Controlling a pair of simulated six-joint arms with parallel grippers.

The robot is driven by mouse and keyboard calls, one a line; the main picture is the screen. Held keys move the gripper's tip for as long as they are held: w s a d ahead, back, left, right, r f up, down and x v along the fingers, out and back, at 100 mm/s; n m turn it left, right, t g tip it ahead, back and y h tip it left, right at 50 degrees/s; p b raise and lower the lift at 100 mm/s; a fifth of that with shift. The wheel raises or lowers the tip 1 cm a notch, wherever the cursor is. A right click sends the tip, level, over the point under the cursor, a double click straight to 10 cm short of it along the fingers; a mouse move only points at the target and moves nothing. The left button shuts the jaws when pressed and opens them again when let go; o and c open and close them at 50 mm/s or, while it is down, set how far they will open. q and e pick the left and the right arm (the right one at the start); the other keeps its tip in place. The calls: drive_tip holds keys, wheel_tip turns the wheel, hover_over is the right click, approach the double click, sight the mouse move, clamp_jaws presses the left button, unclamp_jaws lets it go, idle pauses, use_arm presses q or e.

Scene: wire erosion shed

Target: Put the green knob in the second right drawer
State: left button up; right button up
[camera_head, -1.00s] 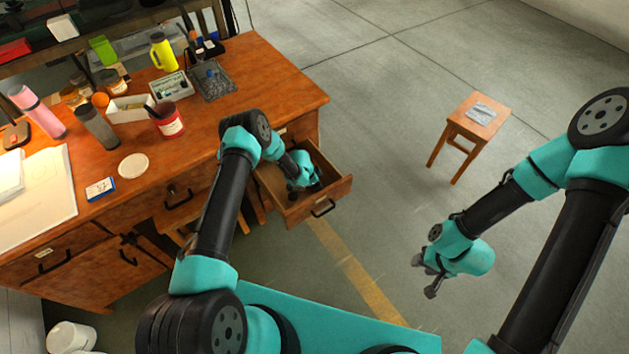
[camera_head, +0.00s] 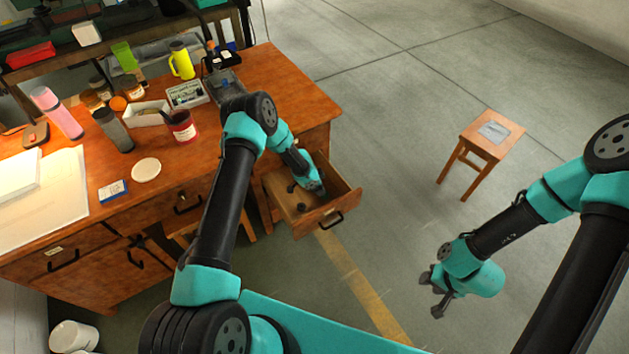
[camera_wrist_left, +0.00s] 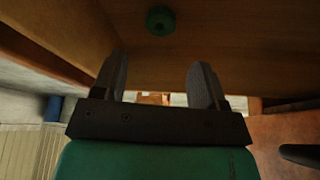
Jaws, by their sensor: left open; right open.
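The pulled-out drawer (camera_head: 338,209) juts from the right end of the wooden desk. My left gripper (camera_head: 297,197) is inside it, jaws apart. In the left wrist view the green knob (camera_wrist_left: 160,20) lies on the brown wooden surface beyond the open fingers (camera_wrist_left: 161,62), apart from them and roughly in line with the gap. Nothing is between the fingers. I cannot pick out the knob in the head view, where my left wrist covers part of the drawer. My right gripper (camera_head: 436,292) is open and empty above the floor, right of the drawer.
The desk top (camera_head: 230,140) holds a red jar (camera_head: 182,128), a yellow bottle (camera_head: 182,62), a pink bottle (camera_head: 58,113) and other items. A small stool (camera_head: 478,142) stands on the floor at right. The floor between stool and drawer is clear.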

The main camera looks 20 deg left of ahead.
use_arm(q)
drive_tip(key=shift+v, duration=2)
drive_tip(key=s+r+n, duration=0.1)
drive_tip(key=s+n, duration=0.1)
drive_tip(key=s, duration=0.2)
drive_tip(key=s+d+r+n, duration=0.1)
drive_tip(key=s+n, duration=0.1)
drive_tip(key=s, duration=0.3)
drive_tip(key=s+d+r+n+h, duration=0.1)
drive_tip(key=s+r, duration=0.1)
drive_tip(key=s, duration=0.2)
drive_tip(key=shift+s+r+n+g, duration=0.1)
drive_tip(key=shift+s+n+g, duration=0.2)
drive_tip(key=shift+n+g, duration=0.1)
drive_tip(key=s+r+n, duration=0.3)
drive_tip(key=s, duration=0.6)
drive_tip(key=s+r+n+g, duration=0.1)
drive_tip(key=s+r+n, duration=0.3)
drive_tip(key=s, duration=0.5)
drive_tip(key=shift+a+y, duration=0.35)
drive_tip(key=shift+y, duration=0.05)
